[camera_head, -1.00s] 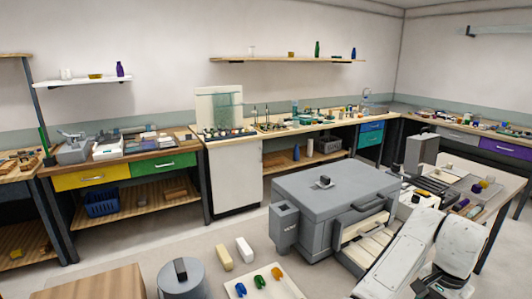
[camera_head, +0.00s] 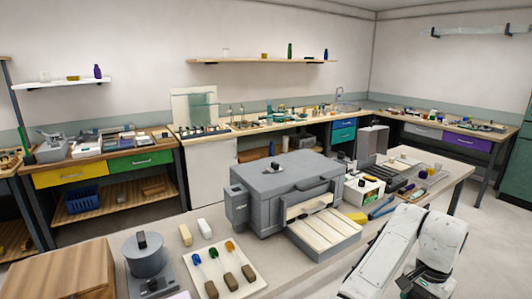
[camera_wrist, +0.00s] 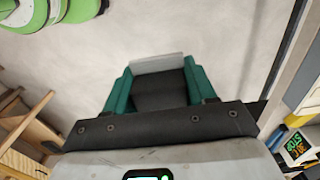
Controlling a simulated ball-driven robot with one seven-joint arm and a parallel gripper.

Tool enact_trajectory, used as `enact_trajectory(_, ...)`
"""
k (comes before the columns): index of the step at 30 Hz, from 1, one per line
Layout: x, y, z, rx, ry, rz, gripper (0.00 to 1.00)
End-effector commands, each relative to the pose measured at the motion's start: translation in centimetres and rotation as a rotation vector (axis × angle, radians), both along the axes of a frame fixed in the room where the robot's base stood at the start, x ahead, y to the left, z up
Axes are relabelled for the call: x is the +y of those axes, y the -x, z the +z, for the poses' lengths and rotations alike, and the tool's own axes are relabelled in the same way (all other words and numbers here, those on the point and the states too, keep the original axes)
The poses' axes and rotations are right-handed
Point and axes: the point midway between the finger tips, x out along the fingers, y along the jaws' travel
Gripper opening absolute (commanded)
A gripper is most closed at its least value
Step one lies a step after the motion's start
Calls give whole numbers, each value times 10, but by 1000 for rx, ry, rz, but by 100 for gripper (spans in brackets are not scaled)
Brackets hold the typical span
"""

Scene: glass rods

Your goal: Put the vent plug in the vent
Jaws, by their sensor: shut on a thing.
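My gripper (camera_wrist: 158,78) shows in the wrist view with teal fingers shut on a dark block with a pale grey slab (camera_wrist: 157,63) at its far end. I cannot tell for certain that this is the vent plug. In the head view my white arm reaches in at the bottom right, and its fingers are out of sight. A grey kiln (camera_head: 285,178) stands on the near bench, its front tray of pale slats (camera_head: 325,232) extended. A small dark-knobbed piece (camera_head: 302,168) sits on its lid; no open vent hole can be made out.
On the near bench left of the kiln stand a grey round pot (camera_head: 145,262), two pale blocks, and a white tray (camera_head: 222,262) with coloured pieces. A wooden box (camera_head: 62,275) is at the bottom left. Tools and a pale control box (camera_head: 365,188) lie to the kiln's right.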

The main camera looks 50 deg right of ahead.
Motion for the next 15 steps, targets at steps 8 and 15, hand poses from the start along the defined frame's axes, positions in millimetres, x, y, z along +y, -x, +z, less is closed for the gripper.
enact_trajectory(8, 14, -30, -11, 3, -2, 129, 25)
enact_trajectory(15, 34, -65, -25, 5, -2, 286, 25)
